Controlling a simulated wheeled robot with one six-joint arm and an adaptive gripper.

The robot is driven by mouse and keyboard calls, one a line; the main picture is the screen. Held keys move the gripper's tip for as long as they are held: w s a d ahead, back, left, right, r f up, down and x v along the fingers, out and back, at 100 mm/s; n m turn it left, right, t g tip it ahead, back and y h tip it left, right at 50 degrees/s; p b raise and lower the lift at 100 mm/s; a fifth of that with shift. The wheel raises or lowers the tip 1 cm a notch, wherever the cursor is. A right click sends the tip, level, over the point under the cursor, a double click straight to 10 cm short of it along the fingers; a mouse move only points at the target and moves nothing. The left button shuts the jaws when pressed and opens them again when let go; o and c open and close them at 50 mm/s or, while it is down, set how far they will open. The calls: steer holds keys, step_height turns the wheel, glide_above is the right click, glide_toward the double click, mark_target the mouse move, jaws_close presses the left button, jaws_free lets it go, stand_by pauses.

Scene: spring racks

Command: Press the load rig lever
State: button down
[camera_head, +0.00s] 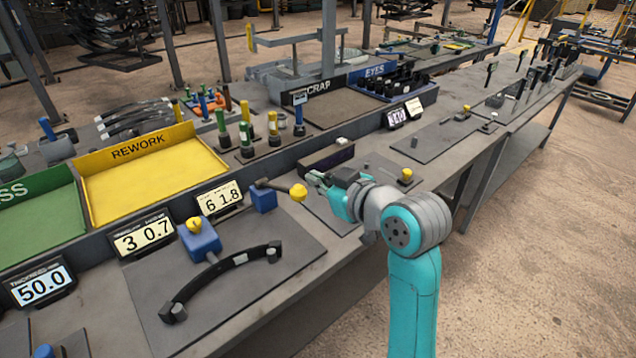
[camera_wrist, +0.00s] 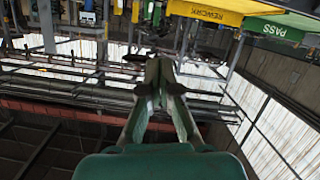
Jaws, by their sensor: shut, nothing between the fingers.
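The load rig on the grey bench has a dark lever (camera_head: 277,186) with a round yellow knob (camera_head: 298,192) at its right end. The lever comes out of a blue block (camera_head: 263,199). A second blue block with a yellow top (camera_head: 198,238) stands to its left, over a black curved leaf spring (camera_head: 222,283) on the dark base plate. My gripper (camera_head: 313,178) is shut and empty, just right of the knob and slightly above it in the picture. I cannot tell if they touch. The shut fingers (camera_wrist: 160,75) show in the wrist view; the lever cannot be made out there.
Displays reading 61.8 (camera_head: 220,198), 30.7 (camera_head: 143,235) and 50.0 (camera_head: 42,286) stand along the back of the bench. Behind are the yellow REWORK tray (camera_head: 205,163), green PASS tray and SCRAP tray (camera_head: 300,119). Coloured upright pins stand between them.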

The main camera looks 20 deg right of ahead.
glide_above(297, 198)
step_height(297, 198, down, 2)
steer(key=shift+f, duration=0.15)
steer(key=shift+s+d+f, duration=0.1)
steer(key=shift+d+f, duration=0.15)
steer(key=shift+f, duration=0.7)
steer(key=shift+s+d+f, duration=0.1)
steer(key=shift+d+f, duration=0.15)
steer(key=shift+f, duration=0.65)
steer(key=shift+f, duration=0.1)
